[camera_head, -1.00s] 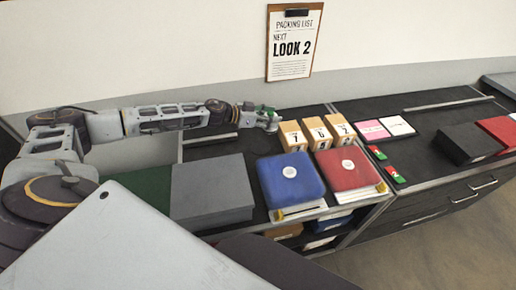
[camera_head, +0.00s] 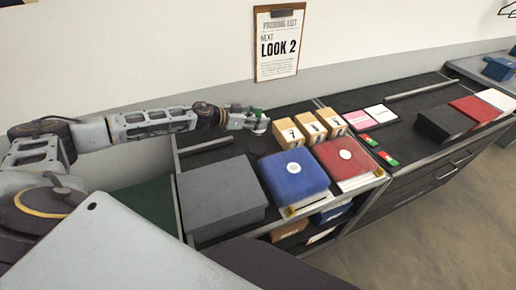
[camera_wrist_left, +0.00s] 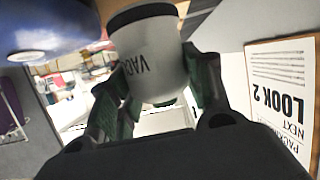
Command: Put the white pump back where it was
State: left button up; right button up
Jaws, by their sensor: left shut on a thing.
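My left gripper (camera_head: 259,121) is over the back of the dark counter, left of the small numbered boxes. In the left wrist view its green-padded fingers (camera_wrist_left: 155,82) are shut on a white, cup-shaped thing with a dark rim band and lettering starting "VAC". I take this to be the white pump (camera_wrist_left: 150,52); part of it is hidden by the fingers. In the head view the gripper covers most of it, and I cannot tell whether it touches the counter. My right gripper is not in view.
Tan numbered boxes (camera_head: 289,134) stand right of the gripper. A grey box (camera_head: 222,195), blue box (camera_head: 296,178) and red box (camera_head: 346,160) line the counter front. Pink and white cards (camera_head: 358,119) lie farther right. A packing list (camera_head: 279,45) hangs behind.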

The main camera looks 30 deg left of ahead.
aim_at(258, 131)
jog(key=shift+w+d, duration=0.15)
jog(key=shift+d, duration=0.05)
